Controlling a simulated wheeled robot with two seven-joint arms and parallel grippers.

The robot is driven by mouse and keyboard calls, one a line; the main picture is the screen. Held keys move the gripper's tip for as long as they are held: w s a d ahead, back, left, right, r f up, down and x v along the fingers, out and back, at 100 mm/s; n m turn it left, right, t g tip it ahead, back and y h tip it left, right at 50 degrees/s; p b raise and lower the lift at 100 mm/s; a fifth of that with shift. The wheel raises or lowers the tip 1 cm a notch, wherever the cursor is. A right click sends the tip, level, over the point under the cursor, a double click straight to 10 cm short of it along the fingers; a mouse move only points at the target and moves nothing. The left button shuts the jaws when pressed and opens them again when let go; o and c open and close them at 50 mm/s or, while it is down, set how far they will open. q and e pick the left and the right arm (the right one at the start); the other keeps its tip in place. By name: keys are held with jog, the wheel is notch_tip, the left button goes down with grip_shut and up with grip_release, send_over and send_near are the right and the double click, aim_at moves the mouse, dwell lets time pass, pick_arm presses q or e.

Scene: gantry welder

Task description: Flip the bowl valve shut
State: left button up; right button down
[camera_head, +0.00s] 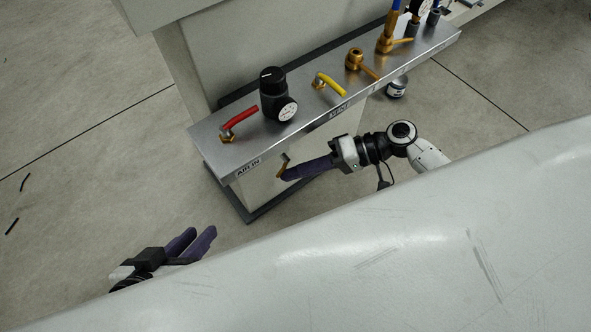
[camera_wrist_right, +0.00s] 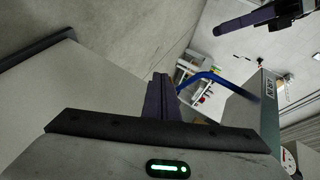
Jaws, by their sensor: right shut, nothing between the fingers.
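A small brass lever-like piece (camera_head: 283,164) shows below the panel's front edge, near the "AIR IN" label. It may be the bowl valve, but the frames do not make this certain. My right gripper (camera_head: 288,174) is shut and empty, with its purple fingertips right beside this brass piece. I cannot tell whether they touch. In the right wrist view its fingers (camera_wrist_right: 158,98) are together, and no valve can be made out there. My left gripper (camera_head: 195,242) is open and empty at the lower left, away from the panel; it also shows in the right wrist view (camera_wrist_right: 255,18).
The metal panel (camera_head: 212,150) carries a red-handled valve (camera_head: 240,118), a black regulator (camera_head: 273,85) with gauge, a yellow-handled valve (camera_head: 330,83) and brass valves (camera_head: 357,60). A large white surface (camera_head: 400,240) fills the lower right. Floor at left is mostly clear.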

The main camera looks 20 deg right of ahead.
pick_arm(q)
jog(key=shift+r, duration=0.1)
pick_arm(e)
jog(key=shift+r, duration=0.1)
dwell(0.6)
pick_arm(q)
jog(key=shift+r+p, duration=0.65)
jog(key=shift+p, duration=0.1)
pick_arm(e)
jog(key=shift+r, duration=0.75)
